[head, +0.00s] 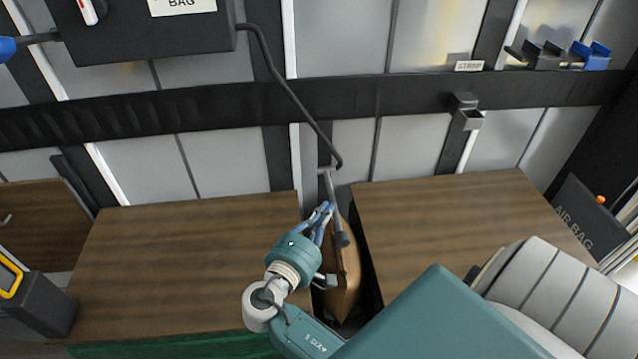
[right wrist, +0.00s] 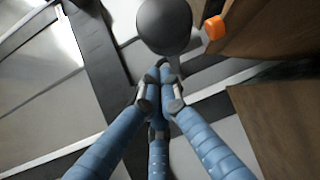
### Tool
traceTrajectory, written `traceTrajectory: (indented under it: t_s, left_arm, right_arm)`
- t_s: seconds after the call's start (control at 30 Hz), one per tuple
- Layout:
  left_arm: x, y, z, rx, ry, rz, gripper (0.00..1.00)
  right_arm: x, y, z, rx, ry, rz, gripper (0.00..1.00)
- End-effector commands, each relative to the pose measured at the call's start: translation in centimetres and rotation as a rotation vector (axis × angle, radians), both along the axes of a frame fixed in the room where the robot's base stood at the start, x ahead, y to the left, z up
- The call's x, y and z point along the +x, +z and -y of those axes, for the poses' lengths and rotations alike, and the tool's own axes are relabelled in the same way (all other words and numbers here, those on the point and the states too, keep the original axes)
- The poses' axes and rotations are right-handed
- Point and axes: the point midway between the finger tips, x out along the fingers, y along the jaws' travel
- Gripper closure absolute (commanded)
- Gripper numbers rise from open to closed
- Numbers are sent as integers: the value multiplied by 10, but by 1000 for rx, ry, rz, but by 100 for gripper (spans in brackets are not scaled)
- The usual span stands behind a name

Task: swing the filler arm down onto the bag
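The filler arm (head: 335,205) is a grey bar with a dark round end, hanging at the gap between two wooden crates. A dark pipe joins its top. The brown bag (head: 347,270) stands in the gap, partly hidden behind the filler arm and my right arm. My right gripper (head: 326,209) is just left of the filler arm. In the right wrist view its blue fingers (right wrist: 160,78) meet at their tips, with nothing clear between them. The filler arm's dark round end (right wrist: 164,25) shows just beyond the tips. I cannot tell whether they touch. My left gripper is out of view.
Wooden crates stand left (head: 190,255) and right (head: 450,215) of the gap. A dark box (head: 150,38) marked BAG hangs on the wall behind. A dark case (head: 585,222) marked AIR BAG stands at right. An orange cap (right wrist: 214,27) shows in the right wrist view.

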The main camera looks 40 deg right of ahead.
Motion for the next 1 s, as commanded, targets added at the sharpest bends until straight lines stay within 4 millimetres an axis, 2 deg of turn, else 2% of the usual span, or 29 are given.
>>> traceTrajectory:
  t_s: [0.23, 0.73, 0.87, 1.0]
  left_arm:
    - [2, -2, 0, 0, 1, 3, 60]
    - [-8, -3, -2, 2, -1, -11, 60]
    - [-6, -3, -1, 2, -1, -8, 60]
    - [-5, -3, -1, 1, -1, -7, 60]
  right_arm:
    - [-10, -9, -1, 1, 1, -1, 100]
    - [-12, -9, -2, 1, 1, 0, 100]
    - [-17, -9, -13, 3, 2, -1, 100]
    - [-27, -7, -35, 5, 2, -2, 100]
